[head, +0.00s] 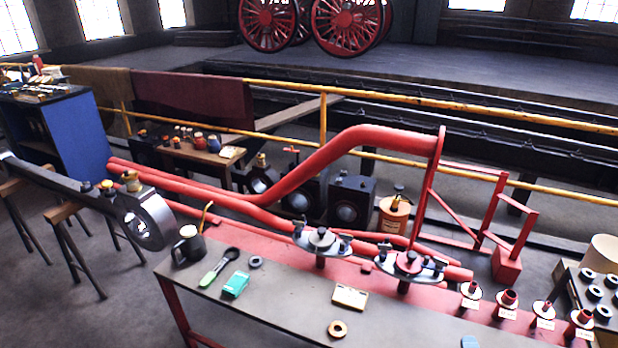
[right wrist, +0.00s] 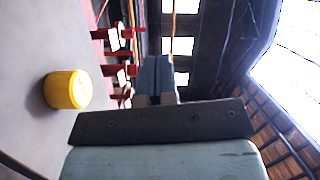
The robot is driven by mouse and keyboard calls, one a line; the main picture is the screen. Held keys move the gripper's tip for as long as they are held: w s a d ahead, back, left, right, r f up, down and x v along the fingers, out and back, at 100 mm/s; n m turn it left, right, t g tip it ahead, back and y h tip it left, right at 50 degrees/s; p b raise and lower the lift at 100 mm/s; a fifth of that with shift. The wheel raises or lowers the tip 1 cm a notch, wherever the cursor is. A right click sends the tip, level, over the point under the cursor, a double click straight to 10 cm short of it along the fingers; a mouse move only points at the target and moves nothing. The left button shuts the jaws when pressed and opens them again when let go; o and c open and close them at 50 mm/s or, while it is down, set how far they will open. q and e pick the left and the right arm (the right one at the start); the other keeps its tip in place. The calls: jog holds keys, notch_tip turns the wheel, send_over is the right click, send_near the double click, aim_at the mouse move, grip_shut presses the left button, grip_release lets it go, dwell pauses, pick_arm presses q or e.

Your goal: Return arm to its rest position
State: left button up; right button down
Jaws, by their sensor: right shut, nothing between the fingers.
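My right gripper (right wrist: 157,80) shows in the right wrist view with its blue-grey fingers together and nothing between them. In the head view only a small bluish piece (head: 470,342), seemingly its tip, shows at the bottom edge, over the front of the workbench (head: 275,305). The rest of the right arm is out of the head view. My left gripper is not in view. In the right wrist view, which is turned on its side, a yellow cylinder (right wrist: 67,90) stands on the grey surface, apart from the fingers.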

jog(key=w+d+r+n+y, duration=0.1)
jog(key=d+r+n, duration=0.25)
jog(key=d, duration=0.45)
jog(key=d+r+n, duration=0.2)
jog(key=d+r, duration=0.3)
jog(key=d, duration=0.4)
jog(key=s+a+f+n+g+y, duration=0.2)
jog(key=s+a+f+n+g, duration=0.2)
jog(key=s+a+n, duration=0.7)
jog(key=s+a+f+n+g+y, duration=0.3)
jog(key=s+a+n+g, duration=0.2)
jog(key=s+a+n, duration=0.55)
jog(key=a+m+t, duration=0.1)
jog(key=a+m, duration=0.6)
jog(key=a, duration=1)
pick_arm(q)
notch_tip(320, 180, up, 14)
jog(key=p, duration=1.5)
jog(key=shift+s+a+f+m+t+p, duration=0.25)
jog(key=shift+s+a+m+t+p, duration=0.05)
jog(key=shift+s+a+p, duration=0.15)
pick_arm(e)
notch_tip(320, 180, up, 14)
jog(key=s, duration=0.1)
jog(key=shift+d+r+n+t, duration=0.25)
jog(key=shift+d+n+t, duration=0.05)
jog(key=shift+d+t, duration=0.15)
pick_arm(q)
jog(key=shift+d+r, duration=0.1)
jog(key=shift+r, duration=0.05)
